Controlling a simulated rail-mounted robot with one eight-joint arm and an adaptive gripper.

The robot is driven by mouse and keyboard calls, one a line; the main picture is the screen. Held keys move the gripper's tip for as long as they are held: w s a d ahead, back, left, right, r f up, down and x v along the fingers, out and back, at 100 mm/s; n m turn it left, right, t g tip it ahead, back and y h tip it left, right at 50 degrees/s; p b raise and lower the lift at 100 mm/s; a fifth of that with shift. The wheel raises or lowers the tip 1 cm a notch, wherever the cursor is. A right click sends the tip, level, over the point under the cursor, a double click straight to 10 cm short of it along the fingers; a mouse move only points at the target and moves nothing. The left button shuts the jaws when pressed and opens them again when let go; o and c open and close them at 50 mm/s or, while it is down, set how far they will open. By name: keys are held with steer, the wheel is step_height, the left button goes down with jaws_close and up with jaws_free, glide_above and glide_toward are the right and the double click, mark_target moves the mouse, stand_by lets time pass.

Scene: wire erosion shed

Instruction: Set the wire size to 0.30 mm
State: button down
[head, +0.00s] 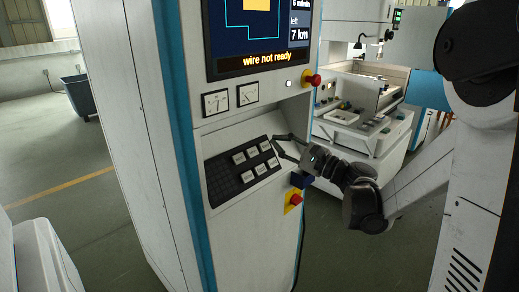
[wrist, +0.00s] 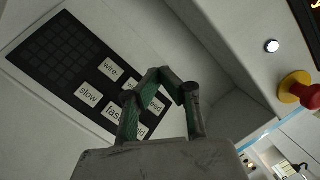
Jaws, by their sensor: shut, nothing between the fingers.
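The machine's black keypad (head: 228,181) is on the sloping front panel, with two rows of pale keys and a dark grid at its left. In the wrist view the keys "wire-" (wrist: 110,69), "slow" (wrist: 90,93) and "fast" (wrist: 113,112) are readable. Other labels are partly hidden behind my fingers. The screen (head: 258,50) above reads "wire not ready" and "7 km" left; no wire size is legible. My gripper (head: 277,144) is shut and empty at the keypad's right end. Its fingertips (wrist: 168,78) overlap the upper-right keys in the wrist view; contact cannot be told.
A red knob on yellow (head: 311,80) and a white lit button (head: 289,84) are above right of the keypad. Two dial gauges (head: 216,102) sit above it. A red-and-yellow switch (head: 295,199) is below my gripper. A machine bed (head: 350,135) stands behind right.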

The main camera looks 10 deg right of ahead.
mark_target(252, 152)
steer(key=shift+a, duration=0.1)
steer(key=w+a+f+b, duration=0.2)
steer(key=w+f, duration=0.1)
steer(key=w+a+f+b, duration=0.1)
steer(key=w, duration=0.1)
steer(key=shift+f, duration=0.25)
steer(key=shift+w+a+f, duration=0.3)
steer(key=shift+w, duration=0.25)
steer(key=shift+f+b, duration=0.1)
steer(key=shift+b, duration=0.25)
stand_by(1.0)
steer(key=shift+w+a+f+b, duration=0.15)
steer(key=shift+w+a+b, duration=0.05)
steer(key=shift+w+b, duration=0.15)
steer(key=shift+w+a+f, duration=0.15)
steer(key=shift+w+f, duration=0.05)
steer(key=shift+f, duration=0.05)
stand_by(0.8)
stand_by(0.4)
steer(key=shift+s+d+r, duration=0.35)
steer(key=shift+s+r, duration=0.15)
steer(key=shift+s, duration=0.1)
